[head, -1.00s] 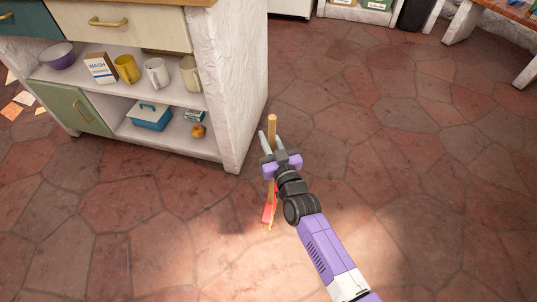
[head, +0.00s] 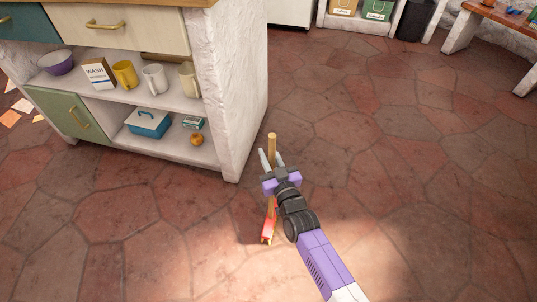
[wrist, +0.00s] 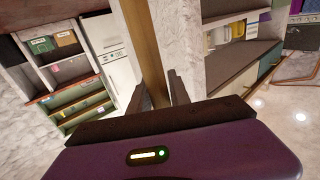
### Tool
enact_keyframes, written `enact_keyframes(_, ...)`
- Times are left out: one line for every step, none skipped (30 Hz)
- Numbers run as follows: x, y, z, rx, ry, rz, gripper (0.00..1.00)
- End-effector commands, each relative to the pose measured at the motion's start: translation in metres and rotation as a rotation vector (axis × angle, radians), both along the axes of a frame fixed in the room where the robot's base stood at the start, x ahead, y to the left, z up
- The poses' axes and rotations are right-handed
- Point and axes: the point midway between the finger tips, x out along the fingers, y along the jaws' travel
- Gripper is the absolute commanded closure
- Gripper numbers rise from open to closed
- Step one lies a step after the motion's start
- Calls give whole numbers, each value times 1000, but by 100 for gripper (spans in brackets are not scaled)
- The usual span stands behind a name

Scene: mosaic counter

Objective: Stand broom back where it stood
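The broom has a tan wooden handle (head: 272,148) and a red head with yellowish bristles (head: 268,230). It is roughly upright with its head down, in front of the counter unit's right end. My gripper (head: 271,158) is shut on the handle, whose top sticks up past the fingers. In the wrist view the handle (wrist: 146,45) runs up between the two dark fingers (wrist: 160,92). My gripper hides part of the handle in the head view. I cannot tell whether the bristles touch the floor.
The counter unit's white end wall (head: 240,95) stands just left of the broom. Its shelves hold a purple bowl (head: 57,62), mugs, a blue box (head: 148,122) and an orange fruit (head: 196,139). A wooden bench (head: 500,14) is at the back right. The stone floor (head: 400,150) to the right is clear.

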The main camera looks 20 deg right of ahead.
Motion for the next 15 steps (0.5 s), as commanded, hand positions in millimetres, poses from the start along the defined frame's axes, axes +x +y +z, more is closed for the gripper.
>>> enact_keyframes(0, 0, 0, 0, 0, 0, 65)
enact_keyframes(0, 0, 0, 0, 0, 0, 59)
enact_keyframes(0, 0, 0, 0, 0, 0, 59)
enact_keyframes(0, 0, 0, 0, 0, 0, 59)
enact_keyframes(0, 0, 0, 0, 0, 0, 59)
enact_keyframes(0, 0, 0, 0, 0, 0, 59)
enact_keyframes(0, 0, 0, 0, 0, 0, 59)
enact_keyframes(0, 0, 0, 0, 0, 0, 59)
enact_keyframes(0, 0, 0, 0, 0, 0, 59)
enact_keyframes(0, 0, 0, 0, 0, 0, 59)
enact_keyframes(0, 0, 1, 0, 0, 0, 59)
enact_keyframes(0, 0, 2, 0, 0, 0, 59)
enact_keyframes(0, 0, 3, 0, 0, 0, 59)
enact_keyframes(0, 0, 5, 0, 0, 0, 59)
enact_keyframes(-4, 0, 4, 0, 2, 0, 59)
